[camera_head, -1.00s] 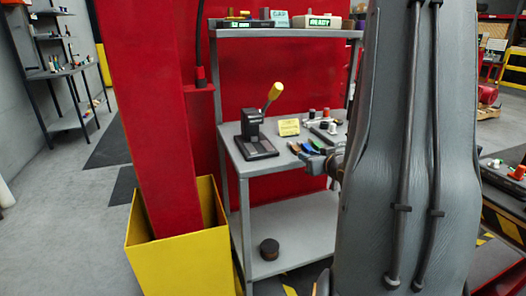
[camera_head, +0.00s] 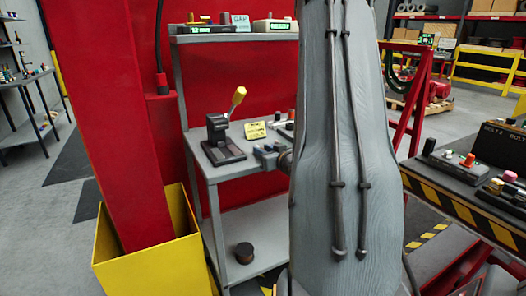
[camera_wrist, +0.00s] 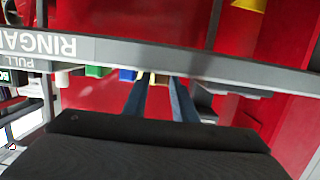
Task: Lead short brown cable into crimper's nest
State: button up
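The crimper (camera_head: 221,145) is a black press with a raised yellow-knobbed handle, upright on the bench. Its nest is too small to make out. My gripper (camera_head: 266,155) is at the bench's front edge, right of the crimper and apart from it. In the wrist view my gripper (camera_wrist: 159,92) shows two blue fingers spread apart, tips near the bench edge. Small yellow and brown bits show between or behind the tips. I cannot tell whether one is the short brown cable. A blue piece (camera_wrist: 127,75) and a green piece (camera_wrist: 97,71) lie beside them.
A yellow sign (camera_head: 255,130) stands behind my gripper on the grey bench (camera_head: 205,170). A red post (camera_head: 100,120) in a yellow bin (camera_head: 150,262) stands at the left. A striped console (camera_head: 470,180) is at the right. A dark round object (camera_head: 244,252) sits on the lower shelf.

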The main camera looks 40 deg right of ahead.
grip_shut()
